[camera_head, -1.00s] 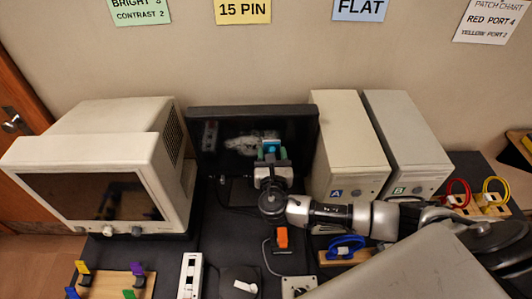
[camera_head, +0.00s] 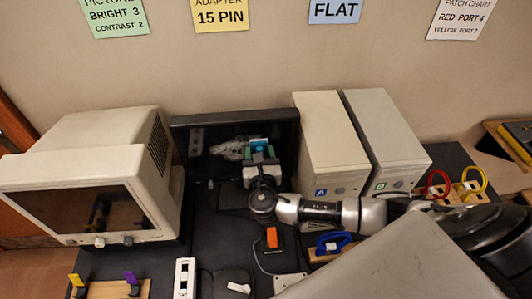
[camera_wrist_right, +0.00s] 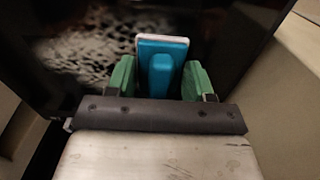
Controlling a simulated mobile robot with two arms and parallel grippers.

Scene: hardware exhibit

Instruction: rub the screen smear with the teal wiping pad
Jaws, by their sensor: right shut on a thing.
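The teal wiping pad (camera_wrist_right: 162,62) is held between the green fingers of my right gripper (camera_head: 259,152), which is shut on it. In the right wrist view, the gripper (camera_wrist_right: 160,80) points at the dark screen. The pad also shows in the head view (camera_head: 259,144), in front of the flat black screen (camera_head: 283,130). The grey-white smear (camera_head: 229,149) lies just left of the pad on the screen. It also shows as a mottled patch in the right wrist view (camera_wrist_right: 80,50). I cannot tell whether the pad touches the screen. My left gripper is not in view.
A beige CRT monitor (camera_head: 95,170) stands to the left. Two beige computer towers, A (camera_head: 325,140) and B (camera_head: 385,135), stand close on the right.

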